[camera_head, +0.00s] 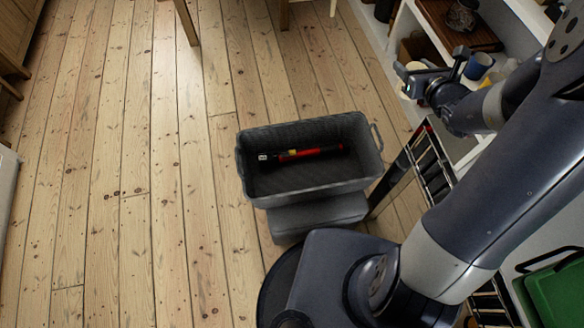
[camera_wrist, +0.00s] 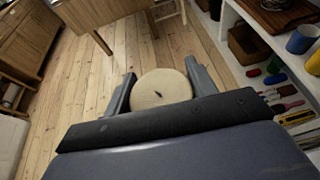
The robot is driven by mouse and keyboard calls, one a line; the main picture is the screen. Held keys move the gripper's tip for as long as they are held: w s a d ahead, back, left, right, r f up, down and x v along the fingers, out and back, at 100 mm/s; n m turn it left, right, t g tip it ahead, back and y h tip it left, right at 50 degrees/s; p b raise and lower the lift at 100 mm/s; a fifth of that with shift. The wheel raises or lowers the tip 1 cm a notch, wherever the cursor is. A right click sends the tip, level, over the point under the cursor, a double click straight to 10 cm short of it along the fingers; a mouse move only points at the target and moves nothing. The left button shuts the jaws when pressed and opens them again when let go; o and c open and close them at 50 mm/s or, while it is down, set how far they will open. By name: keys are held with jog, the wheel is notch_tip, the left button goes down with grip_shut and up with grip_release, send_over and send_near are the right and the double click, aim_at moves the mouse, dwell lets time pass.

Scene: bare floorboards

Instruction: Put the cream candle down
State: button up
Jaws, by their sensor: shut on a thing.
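The cream candle (camera_wrist: 160,88) is a round pale disc with a dark wick in the wrist view, seen from above. My gripper (camera_wrist: 160,84) is shut on it, with one dark finger on each side. In the head view my gripper (camera_head: 432,72) is at the upper right, close to the shelf unit. Only a small pale part of the candle shows there, mostly hidden by the gripper. Bare floorboards show beyond the candle in the wrist view.
A white shelf unit (camera_wrist: 217,28) on the right holds a blue mug (camera_wrist: 302,39), a wooden tray (camera_wrist: 274,14) and several brushes. Open floorboards (camera_head: 130,170) lie to the left.

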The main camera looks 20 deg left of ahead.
jog(key=a+f+n+g+y+b, duration=0.3)
jog(key=a+f+n+y+b, duration=0.15)
jog(key=a, duration=0.55)
jog(key=n+g+b, duration=1.7)
jog(key=g+b, duration=0.1)
jog(key=b, duration=0.1)
send_over(285, 188)
notch_tip(285, 188, down, 28)
jog(key=shift+h, duration=0.25)
notch_tip(285, 188, down, 11)
jog(key=b, duration=0.5)
jog(key=shift+s+a, duration=0.1)
jog(key=shift+f+b, duration=0.2)
jog(key=shift+b, duration=0.15)
jog(key=o, duration=1.1)
jog(key=shift+c, duration=0.2)
